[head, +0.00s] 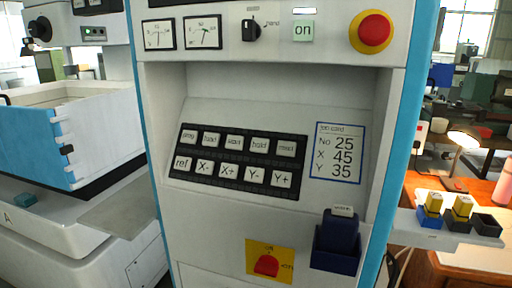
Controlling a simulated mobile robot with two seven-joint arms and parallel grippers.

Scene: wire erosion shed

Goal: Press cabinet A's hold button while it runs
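A white control cabinet (270,85) with blue side edges fills the middle of the head view. No letter shows on it; a letter "A" is on the white machine base (60,235) at the left. The hold button (260,145) is a pale key in the upper row of a black keypad (238,160), between a key (234,142) with a hard-to-read label and the rightmost key (286,149). A pale green tile (303,31) above reads "on". Two dial gauges (159,35) sit at the upper left. Neither of my grippers is in view.
A red mushroom button (375,28) on a yellow ring sits at upper right. Below are a red switch (266,264) on a yellow plate and a dark blue holder (337,245). A card (338,152) reads No 25, X 45, Y 35. The space before the keypad is clear.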

